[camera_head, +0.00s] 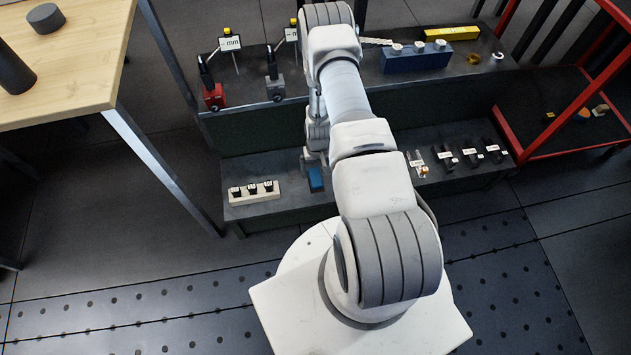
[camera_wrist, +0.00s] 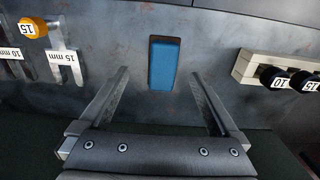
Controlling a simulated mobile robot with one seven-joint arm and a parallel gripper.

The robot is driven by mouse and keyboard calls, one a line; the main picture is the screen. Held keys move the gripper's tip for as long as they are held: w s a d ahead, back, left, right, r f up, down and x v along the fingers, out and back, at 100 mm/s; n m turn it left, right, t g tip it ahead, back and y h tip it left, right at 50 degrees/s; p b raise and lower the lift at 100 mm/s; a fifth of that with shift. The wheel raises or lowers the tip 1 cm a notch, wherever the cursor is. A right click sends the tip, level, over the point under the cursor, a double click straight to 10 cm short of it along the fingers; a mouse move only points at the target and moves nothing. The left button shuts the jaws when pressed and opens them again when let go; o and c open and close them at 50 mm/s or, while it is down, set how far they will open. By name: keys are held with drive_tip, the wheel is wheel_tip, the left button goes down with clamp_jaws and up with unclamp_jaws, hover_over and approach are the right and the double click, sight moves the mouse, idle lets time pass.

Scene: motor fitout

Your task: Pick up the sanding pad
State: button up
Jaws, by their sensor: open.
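A blue block-shaped pad (camera_head: 316,179), which looks like the sanding pad, lies on the lower shelf of the dark bench, beside my arm. In the wrist view the blue pad (camera_wrist: 163,64) lies ahead of my gripper (camera_wrist: 161,80), lined up between its two fingers. The fingers are spread apart and empty, and nothing touches the pad.
Several labelled tools (camera_head: 445,160) lie to the right on the lower shelf. A wooden table (camera_head: 85,70) stands left.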

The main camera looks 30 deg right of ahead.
sight(315, 176)
drive_tip(key=shift+w+a+f+b, duration=0.1)
drive_tip(key=shift+w+f+b, duration=0.15)
drive_tip(key=shift+f+b, duration=0.9)
drive_tip(key=shift+w+a+f+b, duration=0.1)
drive_tip(key=shift+w+f+b, duration=0.2)
drive_tip(key=shift+f, duration=1.55)
drive_tip(key=shift+s+r, duration=0.1)
drive_tip(key=c, duration=1.5)
drive_tip(key=shift+c, duration=0.2)
drive_tip(key=shift+r, duration=0.15)
wheel_tip(315, 176, up, 4)
drive_tip(key=p, duration=0.2)
drive_tip(key=shift+r+p, duration=0.2)
drive_tip(key=shift+p, duration=0.1)
drive_tip(key=s+d+r+p, duration=0.4)
drive_tip(key=s+d+r, duration=0.2)
drive_tip(key=s+d, duration=0.1)
drive_tip(key=shift+s+d+r, duration=0.15)
drive_tip(key=shift+s+d, duration=0.25)
drive_tip(key=shift+s, duration=0.5)
